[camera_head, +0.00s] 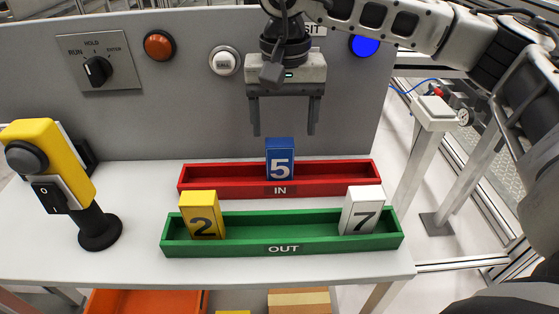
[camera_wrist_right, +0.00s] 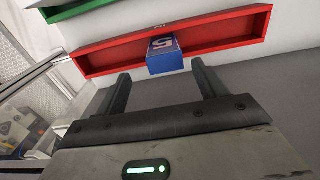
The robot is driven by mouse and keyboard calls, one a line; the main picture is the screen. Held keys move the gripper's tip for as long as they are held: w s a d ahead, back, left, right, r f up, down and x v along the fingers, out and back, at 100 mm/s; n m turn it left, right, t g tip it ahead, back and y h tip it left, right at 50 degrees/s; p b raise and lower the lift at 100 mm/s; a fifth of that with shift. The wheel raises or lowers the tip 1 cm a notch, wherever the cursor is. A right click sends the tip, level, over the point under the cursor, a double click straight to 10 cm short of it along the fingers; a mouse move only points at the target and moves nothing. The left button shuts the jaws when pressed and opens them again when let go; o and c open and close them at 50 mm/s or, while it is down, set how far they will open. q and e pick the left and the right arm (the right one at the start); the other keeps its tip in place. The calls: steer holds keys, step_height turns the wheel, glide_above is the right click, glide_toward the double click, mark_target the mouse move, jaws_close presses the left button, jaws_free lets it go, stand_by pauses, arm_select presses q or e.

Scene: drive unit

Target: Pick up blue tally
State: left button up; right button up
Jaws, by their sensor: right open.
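The blue tally (camera_head: 280,159), marked 5, stands upright in the red IN tray (camera_head: 225,183), near its middle. My right gripper (camera_head: 284,132) is open and empty, pointing down above and behind the blue tally, with its fingers apart from it. In the right wrist view, the blue tally (camera_wrist_right: 165,56) shows ahead of the gap between the open fingertips (camera_wrist_right: 160,72), in the red tray (camera_wrist_right: 225,30). My left gripper is not in view.
A green OUT tray (camera_head: 283,245) in front holds a yellow tally (camera_head: 202,215) marked 2 and a white tally (camera_head: 361,210) marked 7. A yellow switch post (camera_head: 60,170) stands at left. A grey panel (camera_head: 185,110) with knob and buttons rises behind.

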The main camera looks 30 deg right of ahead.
mark_target(280, 142)
steer(key=shift+w+a+f+p, duration=0.15)
steer(key=shift+f+p, duration=0.2)
steer(key=shift+f, duration=1.1)
steer(key=shift+w+a+f+p, duration=0.15)
steer(key=shift+f+p, duration=0.15)
steer(key=shift+f, duration=1.15)
steer(key=shift+s, duration=0.1)
steer(key=c, duration=1.1)
